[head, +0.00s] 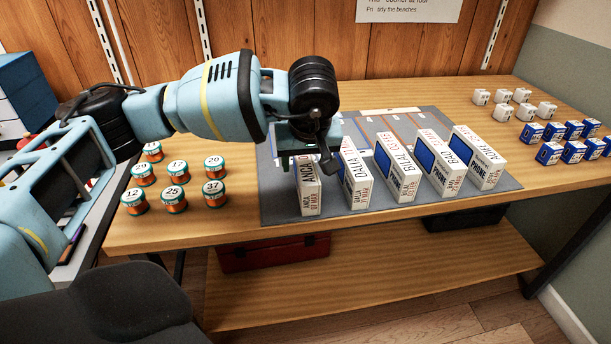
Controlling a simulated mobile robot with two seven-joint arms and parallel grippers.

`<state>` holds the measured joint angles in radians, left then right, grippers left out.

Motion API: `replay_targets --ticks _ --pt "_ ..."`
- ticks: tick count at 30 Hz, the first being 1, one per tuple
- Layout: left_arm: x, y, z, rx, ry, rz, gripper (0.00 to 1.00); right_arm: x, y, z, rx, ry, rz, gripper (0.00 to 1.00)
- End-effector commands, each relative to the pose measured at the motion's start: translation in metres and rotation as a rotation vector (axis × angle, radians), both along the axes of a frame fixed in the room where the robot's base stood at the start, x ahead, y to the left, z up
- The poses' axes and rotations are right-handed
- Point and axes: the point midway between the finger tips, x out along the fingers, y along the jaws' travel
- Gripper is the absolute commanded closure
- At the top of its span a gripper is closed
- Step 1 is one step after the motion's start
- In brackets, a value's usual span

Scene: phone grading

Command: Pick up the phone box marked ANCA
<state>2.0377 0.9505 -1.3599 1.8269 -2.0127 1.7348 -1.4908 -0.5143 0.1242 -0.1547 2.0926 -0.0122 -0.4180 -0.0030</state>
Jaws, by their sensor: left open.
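The phone box marked ANCA (309,196) stands upright at the left end of a row of white phone boxes on a grey mat (280,209). Its top is partly hidden by my left gripper (312,166), which is open just above or around the box's upper part; I cannot tell whether the fingers touch it. Beside it to the right stands the DALIA box (356,183). My right gripper is not in view.
More phone boxes follow to the right, including one marked BUJAL (394,170). Numbered round tins (174,199) stand left of the mat. Small white boxes (521,96) and blue boxes (549,132) stand at the right. A red case (273,254) lies on the lower shelf.

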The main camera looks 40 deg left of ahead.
Motion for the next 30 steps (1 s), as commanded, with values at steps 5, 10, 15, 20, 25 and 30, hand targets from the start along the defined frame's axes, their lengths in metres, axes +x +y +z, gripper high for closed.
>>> replay_targets --ticks 5,10,15,20,25,30 --pt "0.006 0.007 -0.022 -0.001 0.002 0.002 0.42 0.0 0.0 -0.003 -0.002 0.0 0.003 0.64" --pt "0.008 0.008 -0.027 -0.001 -0.001 0.0 0.42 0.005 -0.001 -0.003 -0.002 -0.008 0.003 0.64" --pt "0.008 0.008 -0.027 -0.001 -0.001 0.0 0.43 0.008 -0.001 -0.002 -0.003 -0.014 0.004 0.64" --pt "0.008 0.008 -0.027 -0.001 0.001 0.0 0.64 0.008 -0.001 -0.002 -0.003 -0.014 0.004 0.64" --pt "0.008 0.008 -0.027 -0.001 0.001 0.0 0.86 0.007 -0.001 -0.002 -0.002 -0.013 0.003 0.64" --pt "0.008 0.008 -0.026 -0.001 -0.001 0.001 0.98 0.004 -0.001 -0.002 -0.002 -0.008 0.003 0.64"
